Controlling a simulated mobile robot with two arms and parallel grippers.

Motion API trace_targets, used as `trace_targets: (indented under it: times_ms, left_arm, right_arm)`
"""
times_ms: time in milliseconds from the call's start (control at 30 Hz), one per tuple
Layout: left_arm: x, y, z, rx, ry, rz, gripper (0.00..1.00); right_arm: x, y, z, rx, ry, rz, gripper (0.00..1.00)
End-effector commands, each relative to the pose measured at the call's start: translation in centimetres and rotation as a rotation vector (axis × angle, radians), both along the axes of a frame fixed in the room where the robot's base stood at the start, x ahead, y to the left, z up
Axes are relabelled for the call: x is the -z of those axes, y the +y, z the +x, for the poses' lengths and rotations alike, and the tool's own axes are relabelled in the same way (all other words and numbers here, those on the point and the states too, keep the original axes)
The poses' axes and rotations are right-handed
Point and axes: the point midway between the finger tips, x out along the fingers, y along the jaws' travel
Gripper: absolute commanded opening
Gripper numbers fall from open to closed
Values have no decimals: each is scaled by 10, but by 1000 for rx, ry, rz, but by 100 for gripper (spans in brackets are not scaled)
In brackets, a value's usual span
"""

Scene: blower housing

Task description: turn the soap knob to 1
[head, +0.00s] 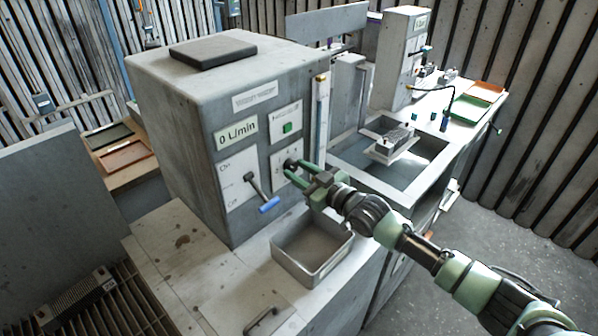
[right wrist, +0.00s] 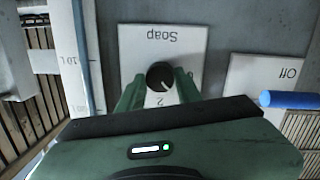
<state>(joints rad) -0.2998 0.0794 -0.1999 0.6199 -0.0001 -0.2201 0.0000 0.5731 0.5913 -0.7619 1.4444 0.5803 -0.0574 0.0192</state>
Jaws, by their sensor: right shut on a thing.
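The soap knob (right wrist: 160,75) is a round black dial on a white plate (right wrist: 135,45) marked "Soap", which appears upside down in the right wrist view. A "2" shows below the knob there. The right finger hides part of the plate's scale; I cannot read a "1". My right gripper (right wrist: 160,90) is shut on the knob, one green finger on each side. In the head view, my right gripper (head: 298,172) reaches the same plate (head: 281,178) on the grey housing. My left gripper is not in view.
On the housing (head: 170,130) are a "0 L/min" display (head: 236,134), a green button (head: 287,127) and a blue-handled lever (head: 268,204) close left of my right gripper. An open metal tray (head: 312,245) stands below. A sink (head: 405,165) lies to the right.

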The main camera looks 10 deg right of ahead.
Motion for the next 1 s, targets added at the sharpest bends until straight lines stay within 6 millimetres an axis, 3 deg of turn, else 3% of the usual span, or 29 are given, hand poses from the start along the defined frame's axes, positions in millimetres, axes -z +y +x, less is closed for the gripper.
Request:
trace_targets:
  times_ms: [267, 300, 367, 733, 1000]
  left_arm:
    - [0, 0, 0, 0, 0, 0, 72]
    - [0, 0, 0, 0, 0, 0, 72]
    - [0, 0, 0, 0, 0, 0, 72]
    - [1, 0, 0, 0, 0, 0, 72]
    - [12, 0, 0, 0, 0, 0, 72]
  right_arm:
    - [1, 0, 0, 0, 1, -2, 0]
    - [1, 0, 0, 0, 1, -2, 43]
    - [1, 0, 0, 0, 0, -1, 56]
    - [1, -2, -3, 0, 1, -2, 56]
    - [1, -22, -39, 1, 3, -1, 56]
